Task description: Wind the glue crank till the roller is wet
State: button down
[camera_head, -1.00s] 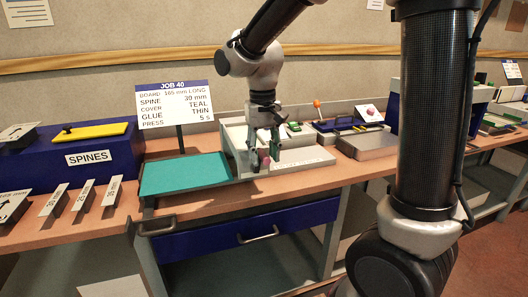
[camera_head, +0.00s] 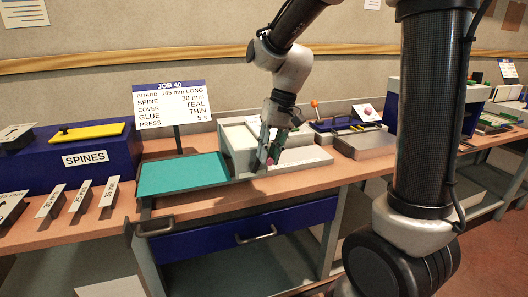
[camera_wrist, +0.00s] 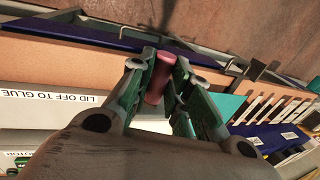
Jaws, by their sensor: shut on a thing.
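The pale glue box (camera_head: 236,150) stands on the bench at the middle of the head view. In the wrist view its front ledge (camera_wrist: 40,95) reads "LID OFF TO GLUE". My gripper (camera_head: 266,160) is at the front of the box, tilted. Its green fingers are shut on a dark pink, cylinder-shaped crank handle (camera_wrist: 159,78), which stands between the fingertips in the wrist view. The handle also shows as a small pink spot in the head view (camera_head: 270,162). The crank arm and the roller are hidden, so I cannot tell whether the roller is wet.
A teal sheet (camera_head: 182,174) lies left of the glue box. The JOB 40 sign (camera_head: 174,104) stands behind it. A blue SPINES box (camera_head: 70,157) is at the far left. A grey block (camera_head: 364,144) and a pink-knobbed plate (camera_head: 368,113) are at right.

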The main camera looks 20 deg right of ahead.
jog(key=d+f+y, duration=0.4)
jog(key=f+y, duration=0.5)
jog(key=y, duration=0.8)
jog(key=shift+d+f, duration=0.15)
jog(key=shift+f, duration=0.25)
jog(key=c, duration=1.3)
grip_release()
jog(key=shift+c, duration=0.2)
jog(key=d+f, duration=0.1)
jog(key=d, duration=0.6)
jog(key=shift+d+f, duration=0.2)
